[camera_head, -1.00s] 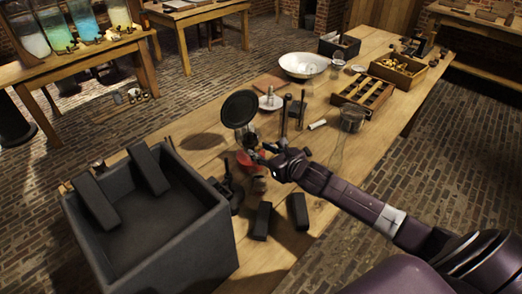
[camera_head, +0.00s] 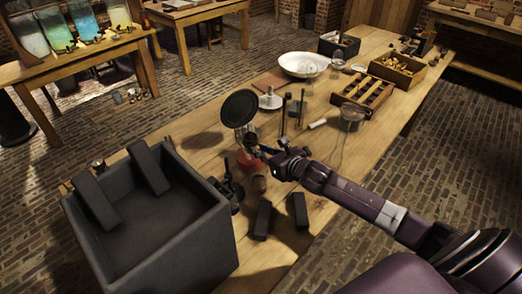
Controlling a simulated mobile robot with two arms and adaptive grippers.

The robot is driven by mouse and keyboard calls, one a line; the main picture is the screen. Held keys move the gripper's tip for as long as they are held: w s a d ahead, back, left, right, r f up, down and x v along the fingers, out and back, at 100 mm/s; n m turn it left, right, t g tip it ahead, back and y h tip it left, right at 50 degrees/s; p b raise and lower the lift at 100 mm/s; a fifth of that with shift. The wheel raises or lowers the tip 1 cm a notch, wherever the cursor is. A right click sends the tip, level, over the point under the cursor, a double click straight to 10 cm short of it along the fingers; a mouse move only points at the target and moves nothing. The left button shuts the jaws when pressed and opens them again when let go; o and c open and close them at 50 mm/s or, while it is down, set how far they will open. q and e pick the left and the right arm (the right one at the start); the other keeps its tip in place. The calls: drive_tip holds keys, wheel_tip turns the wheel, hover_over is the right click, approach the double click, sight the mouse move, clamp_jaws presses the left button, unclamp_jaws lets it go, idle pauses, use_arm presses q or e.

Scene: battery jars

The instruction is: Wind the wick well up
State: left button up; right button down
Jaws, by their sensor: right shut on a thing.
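An oil lamp with a red base (camera_head: 247,162) stands on the long wooden table. A round black disc (camera_head: 238,108) sits above it. My right gripper (camera_head: 261,151) is at the right side of the lamp, just above the red base. It is shut on a small part there, which appears to be the lamp's wick knob; the fingers hide most of it. The wick itself is too small to make out. My left gripper is not in view.
A large dark open box (camera_head: 190,222) stands at the table's near left end. Two black blocks (camera_head: 299,210) lie close to my right arm.

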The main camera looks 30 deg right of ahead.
drive_tip(key=shift+d+m+y, duration=0.25)
drive_tip(key=shift+m+y, duration=0.25)
drive_tip(key=shift+m, duration=0.1)
drive_tip(key=shift+m+y+p, duration=0.3)
drive_tip(key=shift+m, duration=0.3)
drive_tip(key=m+t+y+b, duration=0.1)
drive_tip(key=m+y+b, duration=0.1)
drive_tip(key=m+b, duration=0.1)
drive_tip(key=f+m+y+b, duration=0.1)
drive_tip(key=m+y+b, duration=0.1)
drive_tip(key=m, duration=0.3)
drive_tip(key=d+m+t+y+b, duration=0.1)
drive_tip(key=m+b, duration=0.3)
drive_tip(key=b, duration=0.1)
drive_tip(key=shift+w+f+t+y, duration=0.1)
drive_tip(key=shift+f+t+y, duration=0.05)
drive_tip(key=shift+t+y, duration=0.2)
drive_tip(key=c, duration=1.8)
unclamp_jaws()
drive_tip(key=shift+c, duration=0.2)
drive_tip(key=shift+a, duration=0.1)
